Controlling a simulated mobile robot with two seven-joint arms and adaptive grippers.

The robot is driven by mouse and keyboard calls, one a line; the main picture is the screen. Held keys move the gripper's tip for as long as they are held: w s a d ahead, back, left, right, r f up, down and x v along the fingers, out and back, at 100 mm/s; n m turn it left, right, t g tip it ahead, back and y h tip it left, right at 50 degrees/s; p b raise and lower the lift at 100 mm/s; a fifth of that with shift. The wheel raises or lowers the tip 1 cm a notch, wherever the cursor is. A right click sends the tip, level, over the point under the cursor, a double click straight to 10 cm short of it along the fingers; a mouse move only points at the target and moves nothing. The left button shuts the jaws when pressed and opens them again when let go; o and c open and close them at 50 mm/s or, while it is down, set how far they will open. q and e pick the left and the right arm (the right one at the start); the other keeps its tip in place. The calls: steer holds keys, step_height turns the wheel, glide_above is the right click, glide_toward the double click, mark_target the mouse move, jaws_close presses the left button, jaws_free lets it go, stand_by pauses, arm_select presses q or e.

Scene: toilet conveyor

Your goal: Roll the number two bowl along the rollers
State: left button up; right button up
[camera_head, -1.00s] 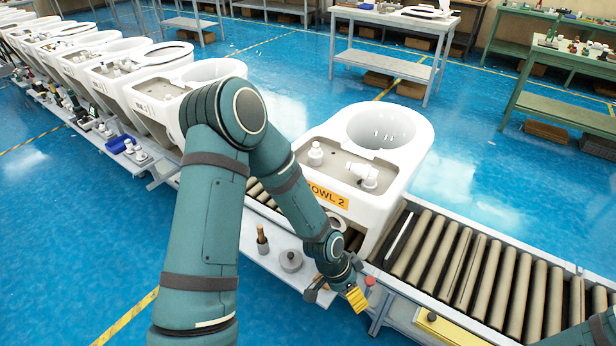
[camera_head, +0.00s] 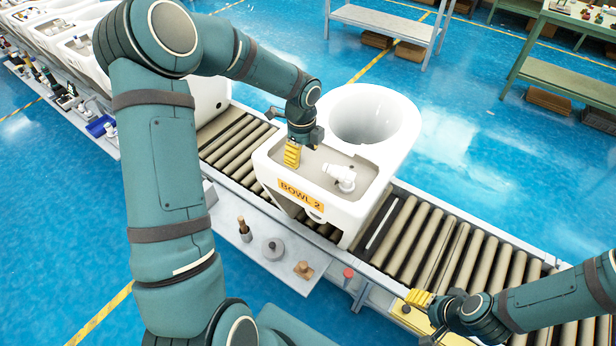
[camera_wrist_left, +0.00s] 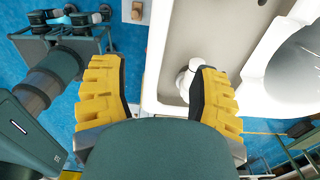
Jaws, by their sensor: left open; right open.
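The number two bowl (camera_head: 375,165) is white with an orange "BOWL 2" label (camera_head: 301,196) and stands on the rollers (camera_head: 425,240). A white fitting (camera_head: 340,177) sits in its recessed deck. My left gripper (camera_head: 292,153) is over the left side of this deck, pointing down. In the left wrist view my left gripper (camera_wrist_left: 160,95) is open, with the bowl's white side wall (camera_wrist_left: 155,60) between its yellow fingers; contact cannot be told. My right gripper (camera_head: 425,302) is open and low by the near edge of the rollers, apart from the bowl.
More white bowls (camera_head: 75,40) stand in a row to the upper left. A side shelf (camera_head: 225,208) holds several small parts, and a red button (camera_head: 348,273) is by the near rail. Bare rollers lie on both sides of the bowl.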

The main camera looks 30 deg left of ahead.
mark_target(303, 181)
arm_select(q)
step_height(303, 181, down, 13)
steer(key=shift+s+f+b, duration=0.1)
steer(key=shift+s+b, duration=0.05)
steer(key=shift+b, duration=0.4)
steer(key=shift+d, duration=0.1)
jaws_close()
